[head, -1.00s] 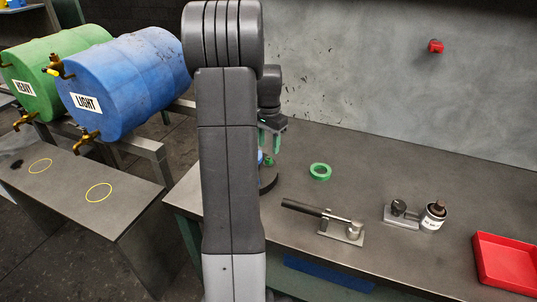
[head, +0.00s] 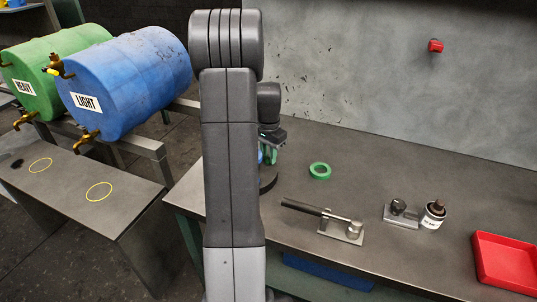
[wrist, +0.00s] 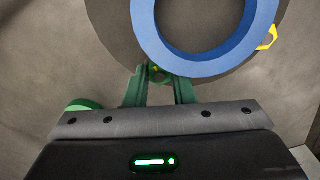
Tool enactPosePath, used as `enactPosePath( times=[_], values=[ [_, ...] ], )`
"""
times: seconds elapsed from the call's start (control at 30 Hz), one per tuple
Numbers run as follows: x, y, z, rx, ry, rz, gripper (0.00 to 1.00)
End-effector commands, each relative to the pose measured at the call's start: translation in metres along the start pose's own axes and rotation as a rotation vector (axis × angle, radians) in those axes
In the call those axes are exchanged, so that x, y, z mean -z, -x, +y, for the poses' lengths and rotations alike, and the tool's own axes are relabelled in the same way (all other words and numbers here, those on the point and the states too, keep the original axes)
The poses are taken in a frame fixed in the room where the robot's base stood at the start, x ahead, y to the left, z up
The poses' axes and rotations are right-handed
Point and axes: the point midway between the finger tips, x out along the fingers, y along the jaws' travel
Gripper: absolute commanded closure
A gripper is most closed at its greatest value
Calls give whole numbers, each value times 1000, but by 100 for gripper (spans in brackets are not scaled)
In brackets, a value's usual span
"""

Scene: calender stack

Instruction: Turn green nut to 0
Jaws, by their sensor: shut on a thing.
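The green nut (wrist: 157,72) shows in the wrist view as a small green piece with a yellow mark, at the lower edge of a blue ring (wrist: 148,30). My gripper (wrist: 158,88) has green fingers on either side of the nut and is shut on it. The fingers hide much of the nut, and I cannot read any number. A yellow pointer (wrist: 268,38) sticks out at the ring's right side. In the head view my gripper (head: 268,155) is mostly behind my arm, over the round dark base (head: 268,179).
A green ring (head: 320,171) lies on the bench right of the base, and in the wrist view at lower left (wrist: 84,105). The bench between is clear.

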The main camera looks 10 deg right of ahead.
Motion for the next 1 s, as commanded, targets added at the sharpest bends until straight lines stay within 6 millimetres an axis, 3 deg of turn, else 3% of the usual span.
enactPosePath(
  times=[0.37, 1.0],
  values=[
    [0, 0, 0, 0, -94, 1, 100],
    [0, 1, 0, 1, -659, 1, 100]
  ],
)
